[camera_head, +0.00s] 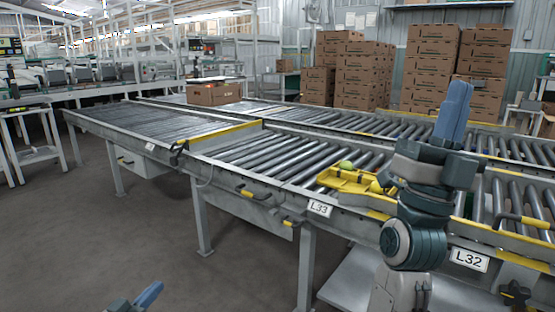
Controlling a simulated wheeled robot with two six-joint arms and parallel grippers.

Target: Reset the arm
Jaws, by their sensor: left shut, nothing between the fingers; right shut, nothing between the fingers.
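My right arm rises at the right of the head view, in front of the roller conveyor. Its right gripper (456,100) has blue fingers, closed together, pointing up and empty above the rollers. My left gripper (151,291) is at the bottom edge, left of centre, low over the floor. Only its blue fingers and a bit of grey body show, and it is shut and empty. The rest of the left arm is out of the picture.
A yellow tray (342,181) with a green tomato (346,165) sits on the roller conveyor (258,211), just left of my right arm. A cardboard box (213,94) stands farther back. Stacked cartons (357,73) stand by the wall. The grey floor (60,245) at left is clear.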

